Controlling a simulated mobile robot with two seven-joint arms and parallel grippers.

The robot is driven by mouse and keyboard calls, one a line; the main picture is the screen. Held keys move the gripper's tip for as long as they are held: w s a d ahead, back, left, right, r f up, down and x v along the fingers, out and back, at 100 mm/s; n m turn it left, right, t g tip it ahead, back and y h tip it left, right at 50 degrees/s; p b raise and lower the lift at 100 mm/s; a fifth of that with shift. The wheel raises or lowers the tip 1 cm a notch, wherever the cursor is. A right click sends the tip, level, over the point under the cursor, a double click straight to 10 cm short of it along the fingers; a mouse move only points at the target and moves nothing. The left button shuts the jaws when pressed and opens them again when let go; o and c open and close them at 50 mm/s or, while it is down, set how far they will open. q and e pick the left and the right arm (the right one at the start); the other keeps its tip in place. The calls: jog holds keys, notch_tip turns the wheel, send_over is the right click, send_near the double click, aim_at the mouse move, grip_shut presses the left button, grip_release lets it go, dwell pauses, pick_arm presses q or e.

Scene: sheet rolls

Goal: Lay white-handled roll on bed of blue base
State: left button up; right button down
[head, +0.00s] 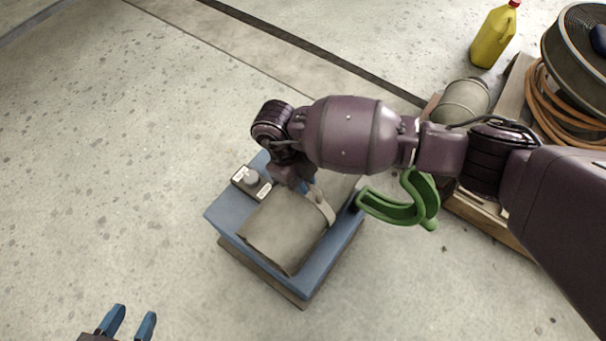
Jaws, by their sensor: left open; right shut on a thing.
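The blue base (218,214) sits on the floor at the centre of the head view. A grey roll (280,235) with a pale handle band (323,208) is over its bed, roughly lined up with it. I cannot tell whether it rests fully on the bed or hangs just above. My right gripper (309,187) is shut on the pale handle from above; my own wrist and forearm hide the far part of the roll and the contact. My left gripper (131,322) is open and empty at the lower left, apart from the base.
At right are a wooden pallet (470,208), another roll (465,99), coiled hose (548,115) and yellow jug (494,38). Left floor is clear.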

jog(key=shift+w+a+r, duration=0.1)
jog(key=shift+w, duration=0.05)
jog(key=c, duration=1.5)
grip_release()
jog(key=shift+f, duration=0.2)
jog(key=shift+c, duration=0.2)
pick_arm(q)
jog(key=shift+s, duration=0.1)
pick_arm(e)
jog(key=o, duration=0.4)
pick_arm(q)
jog(key=shift+d+r+m+g+p, duration=0.3)
jog(key=shift+g+p, duration=0.4)
jog(key=shift+p, duration=1)
pick_arm(e)
jog(key=shift+v, duration=6.1)
jog(key=shift+r, duration=0.1)
